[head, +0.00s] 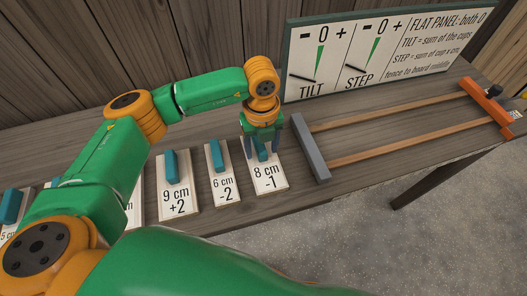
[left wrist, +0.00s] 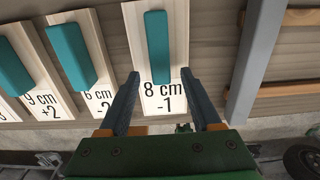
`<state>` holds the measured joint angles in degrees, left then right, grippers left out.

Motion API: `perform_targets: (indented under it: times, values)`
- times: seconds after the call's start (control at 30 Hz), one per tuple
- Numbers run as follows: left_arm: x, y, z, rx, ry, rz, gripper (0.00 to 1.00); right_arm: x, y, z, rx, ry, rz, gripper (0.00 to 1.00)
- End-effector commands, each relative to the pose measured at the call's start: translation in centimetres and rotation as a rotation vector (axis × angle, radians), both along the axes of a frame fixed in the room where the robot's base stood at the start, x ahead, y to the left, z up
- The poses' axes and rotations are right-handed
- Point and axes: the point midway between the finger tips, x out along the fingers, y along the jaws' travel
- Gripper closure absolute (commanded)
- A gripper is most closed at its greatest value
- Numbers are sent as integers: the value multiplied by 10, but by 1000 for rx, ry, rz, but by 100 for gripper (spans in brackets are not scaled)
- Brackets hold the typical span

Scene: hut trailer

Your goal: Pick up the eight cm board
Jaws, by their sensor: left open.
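The eight cm board (head: 271,183) lies flat on the bench, a pale board marked "8 cm -1" with a teal block handle. In the left wrist view the board (left wrist: 164,99) is in the middle, with its teal handle (left wrist: 157,45) upright in the picture. My left gripper (head: 262,153) is above this board, pointing down, and its fingers hide part of the handle in the head view. In the left wrist view the left gripper (left wrist: 164,84) is open, with its fingertips either side of the handle's lower end. I cannot tell their height. My right gripper is not in view.
The 6 cm board (head: 222,184) and 9 cm board (head: 177,192) lie to the left, with more boards beyond. A grey fence (head: 310,148) with wooden rails stands close on the right. A sign panel (head: 375,50) stands behind. The bench's front edge is near.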

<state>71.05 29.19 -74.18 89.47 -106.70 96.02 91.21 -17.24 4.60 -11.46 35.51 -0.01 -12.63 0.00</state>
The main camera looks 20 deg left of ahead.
Motion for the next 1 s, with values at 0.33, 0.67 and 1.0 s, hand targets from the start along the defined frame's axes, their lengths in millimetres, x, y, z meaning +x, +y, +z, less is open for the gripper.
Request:
perform_targets:
  times: [0.33, 0.67, 1.0]
  values:
    - [0, 0, -8, -1, 0, -1, 57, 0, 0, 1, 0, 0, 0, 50]
    - [0, -1, -7, -2, 0, -1, 100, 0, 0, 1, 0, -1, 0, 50]
    - [1, -1, 6, -4, -4, -1, 100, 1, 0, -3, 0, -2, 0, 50]
